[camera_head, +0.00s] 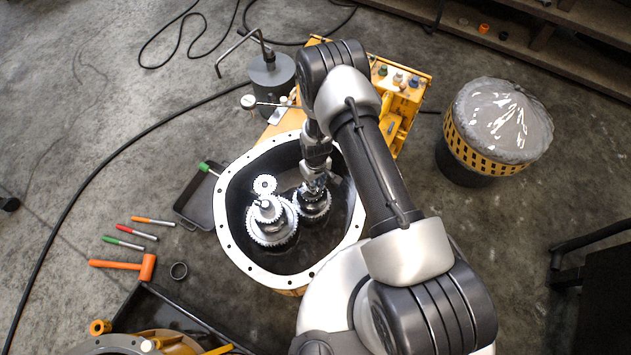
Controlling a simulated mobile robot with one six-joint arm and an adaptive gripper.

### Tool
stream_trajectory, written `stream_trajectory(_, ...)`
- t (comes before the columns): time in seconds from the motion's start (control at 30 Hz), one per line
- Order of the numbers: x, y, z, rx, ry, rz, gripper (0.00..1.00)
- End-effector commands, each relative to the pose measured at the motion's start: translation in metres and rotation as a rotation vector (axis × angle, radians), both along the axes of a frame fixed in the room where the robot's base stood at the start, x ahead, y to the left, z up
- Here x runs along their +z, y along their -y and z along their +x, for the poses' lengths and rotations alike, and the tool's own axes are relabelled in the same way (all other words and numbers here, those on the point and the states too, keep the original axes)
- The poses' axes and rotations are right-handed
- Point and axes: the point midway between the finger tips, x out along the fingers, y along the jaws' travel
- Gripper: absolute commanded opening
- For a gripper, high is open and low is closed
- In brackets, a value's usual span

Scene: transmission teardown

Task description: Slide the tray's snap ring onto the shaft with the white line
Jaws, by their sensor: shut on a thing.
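My gripper (314,183) points down into the white-rimmed housing (228,205), directly over the right-hand gear stack (312,207). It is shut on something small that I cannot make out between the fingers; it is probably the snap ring. The top of that stack's shaft is hidden by the gripper, and I cannot see a white line. A larger gear stack (270,222) stands upright to the left, with a small gear (264,184) behind it. The dark tray (196,206) lies left of the housing, with a green-handled tool (205,168) at it; no ring shows there.
A grey canister (271,78) and a yellow unit (402,100) stand behind the housing. A covered drum (490,135) is at right.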

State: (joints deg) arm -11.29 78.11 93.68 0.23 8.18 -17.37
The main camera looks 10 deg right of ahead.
Motion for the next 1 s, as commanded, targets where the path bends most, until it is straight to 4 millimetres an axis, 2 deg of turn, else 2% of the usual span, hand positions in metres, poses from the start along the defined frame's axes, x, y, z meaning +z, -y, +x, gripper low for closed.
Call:
stream_trajectory(0.27,0.000,0.000,0.000,0.000,0.000,0.000,0.00)
stream_trajectory(0.6,-0.011,0.000,0.000,0.000,0.000,0.000,0.00)
stream_trajectory(0.63,-0.010,0.000,0.001,0.000,0.001,0.000,0.21)
stream_trajectory(0.93,-0.010,0.000,0.000,0.000,0.000,0.000,0.41)
stream_trajectory(1.0,-0.010,0.000,0.000,0.000,0.000,0.000,0.43)
